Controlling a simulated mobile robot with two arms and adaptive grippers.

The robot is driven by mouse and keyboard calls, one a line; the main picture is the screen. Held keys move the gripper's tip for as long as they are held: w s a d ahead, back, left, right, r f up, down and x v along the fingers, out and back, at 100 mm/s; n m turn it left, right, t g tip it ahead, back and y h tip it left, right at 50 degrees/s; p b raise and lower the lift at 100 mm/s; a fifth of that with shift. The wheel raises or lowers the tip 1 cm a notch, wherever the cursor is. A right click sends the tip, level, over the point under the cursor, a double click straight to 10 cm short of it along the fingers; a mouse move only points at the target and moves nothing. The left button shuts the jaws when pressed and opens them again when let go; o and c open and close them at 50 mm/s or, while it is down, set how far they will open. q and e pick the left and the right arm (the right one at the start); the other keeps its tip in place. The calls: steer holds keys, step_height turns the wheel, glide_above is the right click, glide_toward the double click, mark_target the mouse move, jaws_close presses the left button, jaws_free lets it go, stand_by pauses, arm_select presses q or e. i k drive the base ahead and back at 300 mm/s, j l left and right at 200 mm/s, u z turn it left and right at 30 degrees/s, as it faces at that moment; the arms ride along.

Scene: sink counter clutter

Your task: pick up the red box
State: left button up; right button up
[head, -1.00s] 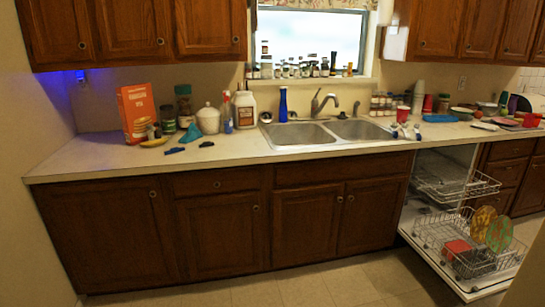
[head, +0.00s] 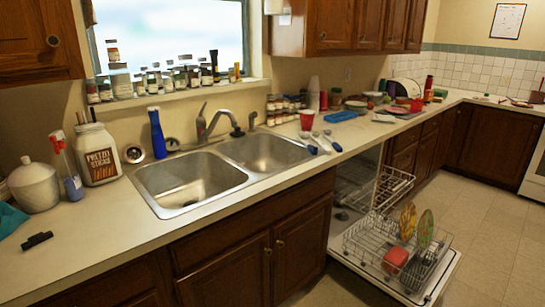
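The tall red-orange box that stood at the left end of the counter in the earlier head view is outside the picture now. A small red item (head: 396,258) lies in the lower rack of the open dishwasher; I cannot tell whether it is a box or a dish. A red cup (head: 307,120) stands on the counter just right of the sink. Neither of my grippers is in view.
The counter (head: 100,245) runs along the wall with a double sink (head: 190,183). A pretzel jar (head: 97,153), white canister (head: 35,186) and blue bottle (head: 157,133) stand left of it. The dishwasher's pulled-out rack (head: 360,245) juts over the floor. The tiled floor (head: 490,230) at right is clear.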

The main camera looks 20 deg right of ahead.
mark_target(397, 257)
steer(key=i+l+z, duration=0.2)
steer(key=z, duration=0.25)
steer(key=i+z, duration=0.75)
steer(key=z, duration=0.2)
steer(key=i+j+z, duration=0.1)
steer(key=i+z, duration=0.2)
steer(key=z, duration=0.15)
